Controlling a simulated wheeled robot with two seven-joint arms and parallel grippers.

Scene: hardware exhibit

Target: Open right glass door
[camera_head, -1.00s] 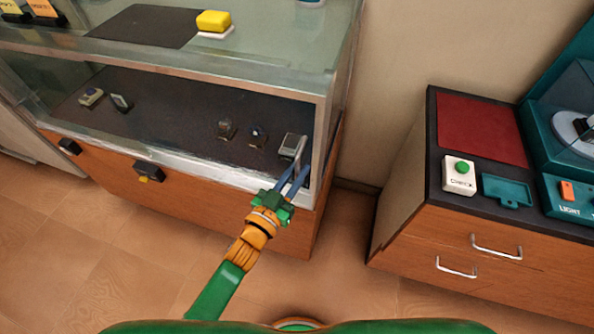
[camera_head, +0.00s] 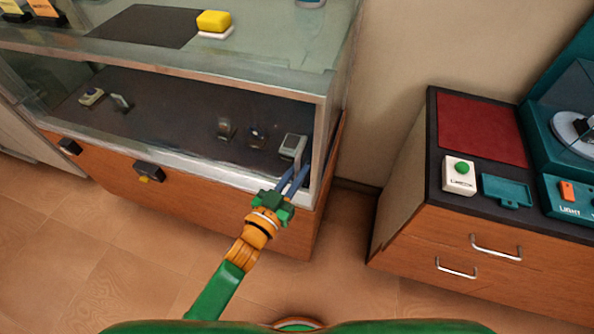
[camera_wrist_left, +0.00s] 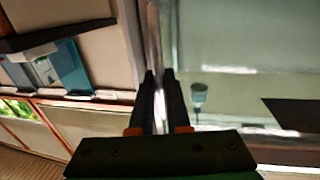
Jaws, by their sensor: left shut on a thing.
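The right glass door (camera_head: 265,105) is the clear front pane of the display case, and its outline is hard to make out in the head view. A thin grey upright handle (camera_head: 298,153) shows near its right end. My left gripper (camera_head: 297,178) is at this handle, at the case's lower right front corner. In the left wrist view its two dark fingers (camera_wrist_left: 160,100) are closed around a shiny metal bar (camera_wrist_left: 154,45), which looks like the handle. The fingers hide part of the bar. My right gripper is not in view.
Several small display pieces (camera_head: 257,137) stand on the dark shelf inside. A yellow block (camera_head: 213,21) sits on the glass top. Black locks (camera_head: 149,171) are on the wooden base. A counter with drawers (camera_head: 480,255) stands at the right. The floor (camera_head: 90,240) in front is clear.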

